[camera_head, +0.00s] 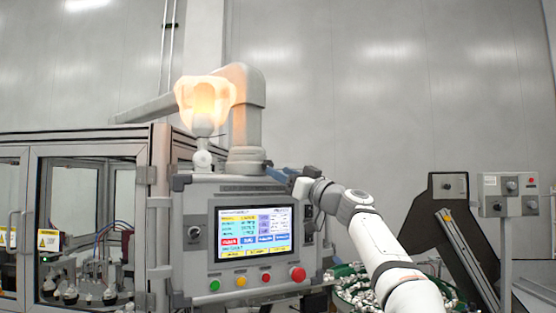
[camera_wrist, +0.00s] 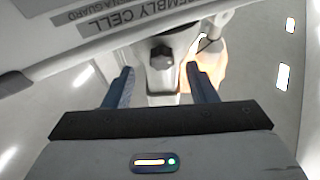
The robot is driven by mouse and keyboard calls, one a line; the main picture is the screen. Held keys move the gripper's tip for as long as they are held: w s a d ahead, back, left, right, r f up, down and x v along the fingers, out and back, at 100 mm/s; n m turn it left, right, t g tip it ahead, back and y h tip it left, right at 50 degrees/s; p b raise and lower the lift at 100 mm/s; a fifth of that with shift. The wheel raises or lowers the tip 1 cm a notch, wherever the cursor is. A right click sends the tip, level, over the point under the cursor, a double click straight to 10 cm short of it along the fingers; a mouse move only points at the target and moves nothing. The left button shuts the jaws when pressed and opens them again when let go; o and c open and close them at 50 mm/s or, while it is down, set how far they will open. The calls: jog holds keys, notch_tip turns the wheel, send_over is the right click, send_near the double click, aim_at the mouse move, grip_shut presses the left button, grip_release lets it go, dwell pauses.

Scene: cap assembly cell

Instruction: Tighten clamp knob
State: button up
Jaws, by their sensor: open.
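A dark lobed knob, which appears to be the clamp knob (camera_wrist: 162,57), sits on a pale post or bracket in the wrist view. My gripper (camera_wrist: 160,78) is open, with one blue finger on each side of the line to the knob. The knob lies ahead of the fingertips, roughly centred between them. I cannot tell how far away it is or whether anything touches. In the head view my gripper (camera_head: 273,172) is at the top of the control panel (camera_head: 200,273), beside the foot of the grey support arm (camera_head: 248,128). The knob cannot be made out there.
A glowing lamp (camera_head: 205,95) stands left of the support arm. The panel carries a screen (camera_head: 253,233), several coloured buttons and a red stop button (camera_head: 298,274). A glazed cell (camera_head: 90,200) is at left. A green bin of parts (camera_head: 358,290) lies below my arm.

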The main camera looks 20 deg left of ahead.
jog(key=shift+p+x, duration=1.2)
jog(key=shift+x, duration=0.45)
jog(key=shift+c, duration=0.4)
